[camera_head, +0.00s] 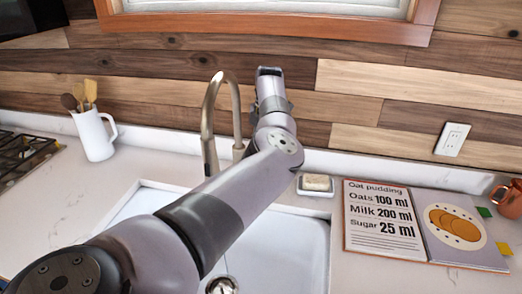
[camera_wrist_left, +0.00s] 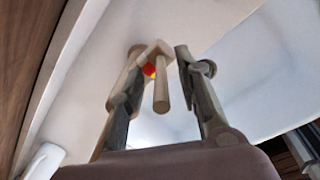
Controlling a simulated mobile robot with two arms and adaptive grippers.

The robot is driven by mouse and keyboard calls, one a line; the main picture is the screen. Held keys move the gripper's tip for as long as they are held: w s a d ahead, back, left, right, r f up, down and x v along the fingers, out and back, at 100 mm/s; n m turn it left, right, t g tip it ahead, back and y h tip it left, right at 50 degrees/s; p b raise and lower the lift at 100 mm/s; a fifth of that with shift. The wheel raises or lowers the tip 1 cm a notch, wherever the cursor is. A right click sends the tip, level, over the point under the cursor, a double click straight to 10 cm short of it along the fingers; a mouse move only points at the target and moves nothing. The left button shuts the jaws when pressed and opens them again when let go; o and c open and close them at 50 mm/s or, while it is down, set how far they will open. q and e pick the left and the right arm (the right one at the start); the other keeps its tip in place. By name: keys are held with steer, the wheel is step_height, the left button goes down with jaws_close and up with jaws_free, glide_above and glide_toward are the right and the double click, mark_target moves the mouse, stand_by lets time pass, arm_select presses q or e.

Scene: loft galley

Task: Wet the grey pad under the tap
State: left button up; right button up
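The tap (camera_head: 208,120) arches over the sink in the head view. My left arm reaches across the sink, with its wrist end beside the tap at the back wall; its fingers are hidden there. In the left wrist view my left gripper (camera_wrist_left: 160,68) is open, its fingers apart. A short beige rod, apparently the tap's lever (camera_wrist_left: 161,95), shows between them beside a red mark; I cannot tell whether they touch it. I see no clearly grey pad. A beige block (camera_head: 316,182) lies on a small dish (camera_head: 315,193) behind the sink. My right gripper is out of view.
The white sink (camera_head: 285,250) lies partly under my left arm, with its drain (camera_head: 222,285) showing. A white jug of utensils (camera_head: 95,135) and a stove (camera_head: 22,160) stand left. A recipe book (camera_head: 383,240) and a copper mug (camera_head: 509,200) are right.

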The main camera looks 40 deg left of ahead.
arm_select(q)
step_height(320, 180, up, 10)
steer(key=d, duration=0.1)
steer(key=shift+w, duration=0.2)
stand_by(0.5)
